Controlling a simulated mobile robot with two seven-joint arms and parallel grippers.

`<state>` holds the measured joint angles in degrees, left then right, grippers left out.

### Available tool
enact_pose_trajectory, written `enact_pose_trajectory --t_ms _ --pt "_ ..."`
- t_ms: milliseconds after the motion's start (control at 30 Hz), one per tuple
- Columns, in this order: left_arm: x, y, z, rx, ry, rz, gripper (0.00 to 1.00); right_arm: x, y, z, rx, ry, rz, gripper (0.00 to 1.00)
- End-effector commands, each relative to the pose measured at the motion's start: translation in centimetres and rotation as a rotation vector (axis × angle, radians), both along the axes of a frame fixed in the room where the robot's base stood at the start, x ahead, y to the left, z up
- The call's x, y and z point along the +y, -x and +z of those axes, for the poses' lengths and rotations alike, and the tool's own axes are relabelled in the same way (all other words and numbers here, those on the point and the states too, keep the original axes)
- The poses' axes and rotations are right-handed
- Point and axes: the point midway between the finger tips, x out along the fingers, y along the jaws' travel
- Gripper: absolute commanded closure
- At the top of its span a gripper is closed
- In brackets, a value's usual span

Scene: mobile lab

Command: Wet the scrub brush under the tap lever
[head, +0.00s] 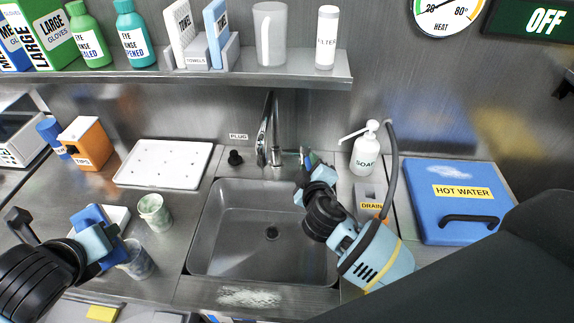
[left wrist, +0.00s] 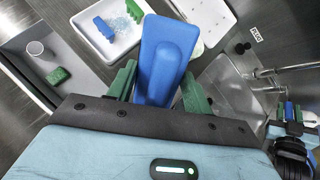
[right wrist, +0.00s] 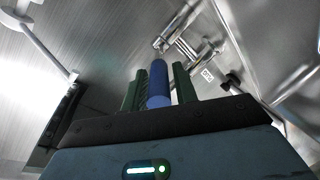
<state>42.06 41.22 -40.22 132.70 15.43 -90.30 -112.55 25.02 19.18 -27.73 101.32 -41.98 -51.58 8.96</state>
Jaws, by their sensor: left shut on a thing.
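The blue scrub brush (left wrist: 165,60) is between the green fingers of my left gripper (left wrist: 160,88), which is shut on it. In the head view my left gripper (head: 98,238) is left of the sink (head: 215,235), above the counter with the cups. The chrome tap (head: 264,135) stands behind the sink; no water shows. My right gripper (head: 306,162) is at the right of the tap. In the right wrist view a blue tap lever (right wrist: 159,88) lies between its fingers; whether they grip it is unclear.
Two cups (head: 154,212) (head: 136,262) stand left of the sink. A white drain tray (head: 165,165) lies behind them. A soap bottle (head: 366,150) and a blue hot-water lid (head: 455,215) are at right. A shelf (head: 180,84) runs above. The basin is empty.

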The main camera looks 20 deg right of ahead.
Motion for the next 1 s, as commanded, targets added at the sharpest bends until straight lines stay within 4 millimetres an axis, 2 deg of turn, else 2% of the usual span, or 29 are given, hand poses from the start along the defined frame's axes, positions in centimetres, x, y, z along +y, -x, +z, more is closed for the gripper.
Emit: enact_pose_trajectory --t_ms 100,467,633,1000 --pt "0.0 0.0 0.0 -0.001 0.000 0.000 0.68 0.0 0.0 0.0 -0.001 0.000 -0.001 0.59" --pt "0.0 0.0 0.1 -0.002 0.000 0.000 0.68 0.2 0.5 0.1 0.000 -0.001 0.000 0.59" --pt "0.0 0.0 0.3 -0.004 0.000 0.000 0.68 0.8 2.5 0.7 -0.001 -0.003 0.000 0.59" --pt "0.0 0.0 0.0 -0.001 0.000 0.000 0.68 2.6 9.0 2.1 0.002 -0.003 0.000 0.59"
